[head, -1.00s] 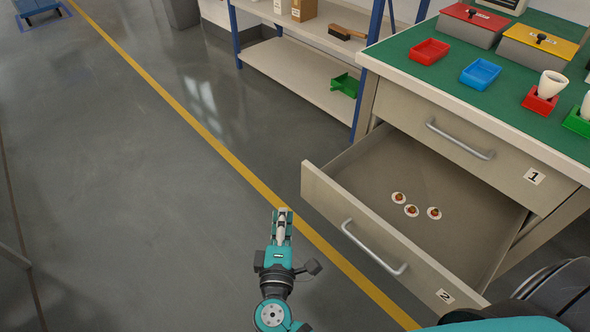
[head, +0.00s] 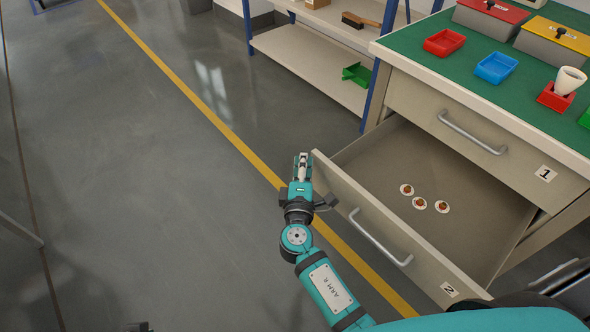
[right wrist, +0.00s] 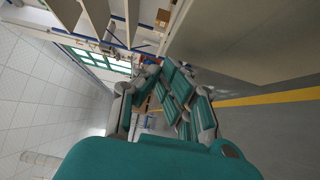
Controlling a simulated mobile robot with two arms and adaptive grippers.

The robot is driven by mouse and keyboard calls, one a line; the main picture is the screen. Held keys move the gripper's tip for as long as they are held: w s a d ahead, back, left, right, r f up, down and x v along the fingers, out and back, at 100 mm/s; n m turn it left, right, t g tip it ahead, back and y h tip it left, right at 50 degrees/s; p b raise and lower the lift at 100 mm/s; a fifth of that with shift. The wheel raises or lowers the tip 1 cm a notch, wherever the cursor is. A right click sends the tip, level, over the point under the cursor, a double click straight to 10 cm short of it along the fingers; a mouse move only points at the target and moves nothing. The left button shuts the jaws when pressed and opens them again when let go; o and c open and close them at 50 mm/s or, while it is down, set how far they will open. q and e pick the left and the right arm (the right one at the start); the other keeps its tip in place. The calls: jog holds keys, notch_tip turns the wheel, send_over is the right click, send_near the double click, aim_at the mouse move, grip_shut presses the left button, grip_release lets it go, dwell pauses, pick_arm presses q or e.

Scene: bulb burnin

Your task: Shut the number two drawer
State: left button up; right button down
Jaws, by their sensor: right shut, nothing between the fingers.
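The number two drawer (head: 345,196) is the lower drawer of the bench and stands pulled well out. Its front has a metal handle (head: 380,238) and a label with a 2 (head: 450,289). Several small round items on white discs (head: 420,203) lie on its floor, at least three of them. My right gripper (head: 303,160) is shut and empty, just left of the drawer front's far end. I cannot tell whether it touches the front. In the right wrist view its fingers (right wrist: 160,90) show, with a pale panel to the right.
The number one drawer (head: 470,125) above is closed. The green bench top (head: 440,75) holds red and blue trays and lidded boxes.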

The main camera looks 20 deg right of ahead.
aim_at(381, 103)
jog(key=shift+d, duration=0.2)
